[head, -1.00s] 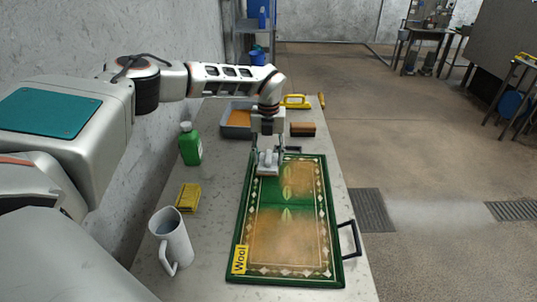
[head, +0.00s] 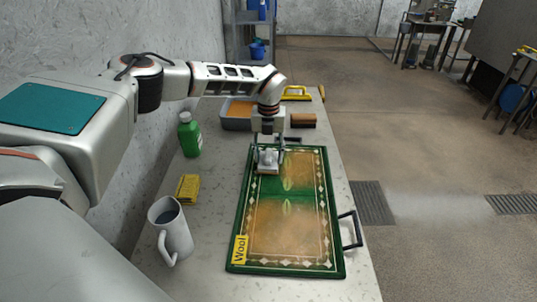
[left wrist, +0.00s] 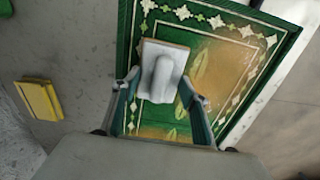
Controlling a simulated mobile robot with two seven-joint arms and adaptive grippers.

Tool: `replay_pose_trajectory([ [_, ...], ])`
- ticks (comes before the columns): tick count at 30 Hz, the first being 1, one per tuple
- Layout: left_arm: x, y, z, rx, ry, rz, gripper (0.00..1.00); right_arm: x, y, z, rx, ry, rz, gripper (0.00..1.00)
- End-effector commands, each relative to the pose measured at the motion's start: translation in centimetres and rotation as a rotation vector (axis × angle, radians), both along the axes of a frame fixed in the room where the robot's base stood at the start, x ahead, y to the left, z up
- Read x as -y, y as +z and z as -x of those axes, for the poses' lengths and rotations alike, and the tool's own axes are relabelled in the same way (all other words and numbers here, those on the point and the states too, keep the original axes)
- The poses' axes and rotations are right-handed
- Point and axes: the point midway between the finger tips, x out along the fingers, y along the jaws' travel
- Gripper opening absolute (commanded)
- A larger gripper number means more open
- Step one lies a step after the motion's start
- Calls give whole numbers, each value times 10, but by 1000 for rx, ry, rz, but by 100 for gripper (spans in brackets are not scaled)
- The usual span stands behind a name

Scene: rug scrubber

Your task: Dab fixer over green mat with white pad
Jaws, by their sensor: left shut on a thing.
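The green mat (head: 292,238) lies flat on the bench, with a pale diamond border, brownish patches over much of its middle and a yellow "Wool" label at its near left corner. My left gripper (head: 267,157) is shut on the white pad (head: 267,167) at the mat's far left part. In the left wrist view the pad (left wrist: 150,52) sits between the fingers (left wrist: 160,92), over the mat's border (left wrist: 246,32). The pad is at or just above the mat; I cannot tell if it touches. A grey tray (head: 236,123) with orange-brown contents stands behind. My right gripper is not in view.
A green bottle (head: 190,137), a yellow block (head: 188,188) and a white jug (head: 172,232) stand left of the mat. A brown block (head: 303,120) and a yellow-handled tool (head: 296,93) lie beyond it. A black handle (head: 350,230) sticks out at the right.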

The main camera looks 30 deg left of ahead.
Motion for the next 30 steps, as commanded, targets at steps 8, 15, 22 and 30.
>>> replay_pose_trajectory([
  [8, 0, -8, 0, 0, 0, 0, 16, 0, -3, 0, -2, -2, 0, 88],
  [15, 0, -8, 0, 0, 0, 0, 16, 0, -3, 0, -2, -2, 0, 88],
  [22, 0, -9, 0, -1, 0, 0, 16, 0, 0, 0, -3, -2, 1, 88],
  [30, 0, -11, 1, -1, -1, 0, 16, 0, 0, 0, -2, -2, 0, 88],
])
